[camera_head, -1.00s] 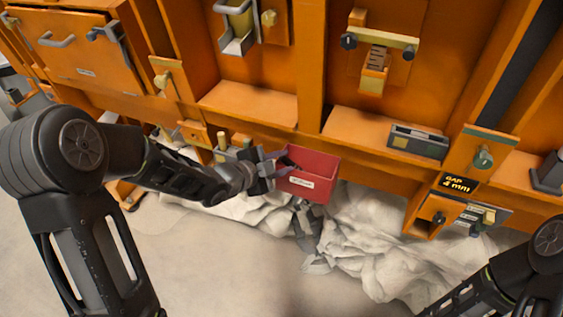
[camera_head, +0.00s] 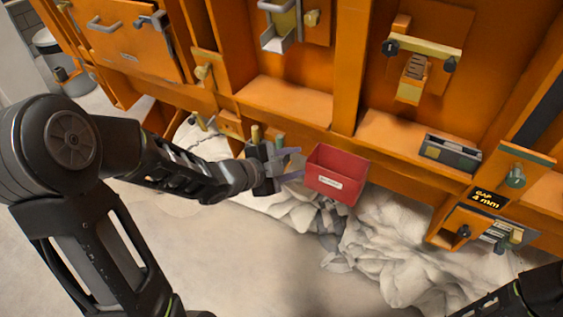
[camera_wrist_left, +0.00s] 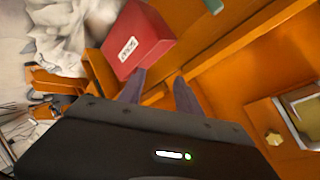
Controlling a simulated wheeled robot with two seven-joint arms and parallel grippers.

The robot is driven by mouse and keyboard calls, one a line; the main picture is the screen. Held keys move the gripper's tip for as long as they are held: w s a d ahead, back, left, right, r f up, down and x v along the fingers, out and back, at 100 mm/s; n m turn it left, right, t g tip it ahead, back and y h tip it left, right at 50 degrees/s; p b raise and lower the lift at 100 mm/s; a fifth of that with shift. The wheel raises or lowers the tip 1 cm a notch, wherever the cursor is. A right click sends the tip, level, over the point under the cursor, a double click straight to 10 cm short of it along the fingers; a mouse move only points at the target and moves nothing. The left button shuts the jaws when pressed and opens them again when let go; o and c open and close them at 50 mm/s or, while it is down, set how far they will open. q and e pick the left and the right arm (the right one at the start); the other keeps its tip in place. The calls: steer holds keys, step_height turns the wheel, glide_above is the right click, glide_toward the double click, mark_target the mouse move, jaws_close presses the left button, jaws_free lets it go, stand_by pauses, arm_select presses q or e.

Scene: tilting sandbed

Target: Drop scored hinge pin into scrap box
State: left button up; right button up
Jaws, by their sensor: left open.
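The red scrap box (camera_head: 322,187) with a white label hangs at the front of the orange frame in the head view. It also shows in the left wrist view (camera_wrist_left: 150,50). Its visible inside looks plain red; its floor is hidden. My left gripper (camera_head: 297,163) is open just left of the box, its fingers apart and nothing visible between them. The fingers also show in the left wrist view (camera_wrist_left: 160,92). I cannot make out the scored hinge pin in either view. My right gripper is outside the head view; only part of that arm shows.
A yellow peg (camera_head: 255,134) and a green peg (camera_head: 280,141) stand behind my left gripper. The orange frame (camera_head: 300,97) fills the background. Pale crumpled material (camera_head: 385,250) lies below the box, with open floor in front.

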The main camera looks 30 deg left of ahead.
arm_select(q)
steer(key=v, duration=0.4)
steer(key=shift+s+r+p, duration=0.1)
steer(key=shift+s+p, duration=0.1)
steer(key=shift+p, duration=0.1)
steer(key=shift+a, duration=0.1)
stand_by(0.5)
steer(key=s+d+f+n+g+y, duration=0.1)
steer(key=s+d+f+n+g, duration=0.15)
steer(key=f+n, duration=0.6)
steer(key=s+d+f+n+g+y, duration=0.1)
steer(key=s+d+f+n+g, duration=0.15)
steer(key=f+n, duration=0.6)
steer(key=s+d+f+g+h, duration=0.1)
steer(key=s+d+f+g, duration=0.5)
steer(key=s+d+f, duration=0.7)
steer(key=s+f, duration=0.2)
steer(key=s, duration=0.1)
steer(key=shift+m+g+p, duration=0.3)
steer(key=shift+p, duration=0.1)
